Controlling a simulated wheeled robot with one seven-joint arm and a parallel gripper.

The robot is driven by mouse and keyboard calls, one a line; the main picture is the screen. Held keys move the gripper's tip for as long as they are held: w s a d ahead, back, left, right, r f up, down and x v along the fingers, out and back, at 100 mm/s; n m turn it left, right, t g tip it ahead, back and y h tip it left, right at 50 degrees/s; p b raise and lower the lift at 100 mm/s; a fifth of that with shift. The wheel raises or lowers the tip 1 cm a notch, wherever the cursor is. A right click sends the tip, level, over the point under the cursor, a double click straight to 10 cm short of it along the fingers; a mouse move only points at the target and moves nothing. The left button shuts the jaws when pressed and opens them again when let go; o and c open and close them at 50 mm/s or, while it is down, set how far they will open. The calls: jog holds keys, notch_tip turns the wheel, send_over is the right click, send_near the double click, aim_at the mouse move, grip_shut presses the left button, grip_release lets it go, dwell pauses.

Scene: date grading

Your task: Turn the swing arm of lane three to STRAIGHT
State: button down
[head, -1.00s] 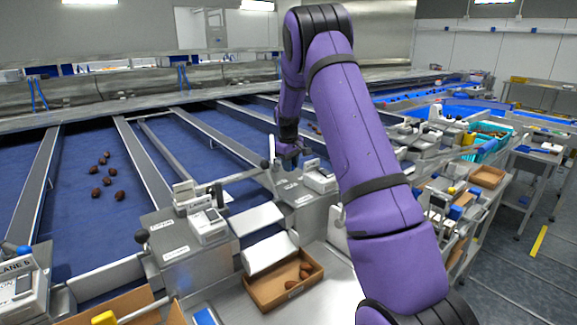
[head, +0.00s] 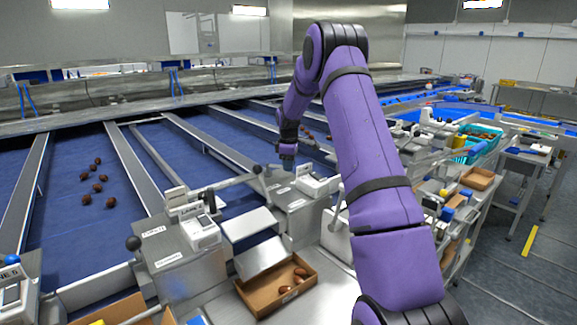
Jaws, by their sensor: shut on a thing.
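My gripper (head: 287,162) points down over the left side of the lane three control box (head: 297,200). It is shut on what looks like the handle of the lane three swing arm. The handle is small and mostly hidden by the fingers. A white device (head: 316,186) stands on this box, just right of my gripper. A dark knob (head: 257,169) sits just left of the fingers, at the end of a grey bar. I cannot read which setting the swing arm points at.
The lane four box (head: 165,250) with a black knob (head: 133,243) stands to the left. A cardboard tray (head: 262,305) with several dates is in front. Blue belts (head: 70,225) with several dates run behind. Cluttered benches with a teal crate (head: 470,155) fill the right.

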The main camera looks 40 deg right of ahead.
jog(key=shift+d+r, duration=0.1)
dwell(0.3)
jog(key=c, duration=0.9)
grip_release()
jog(key=shift+c, duration=0.2)
notch_tip(320, 180, up, 11)
jog(key=shift+s+a, duration=0.25)
jog(key=shift+a, duration=0.1)
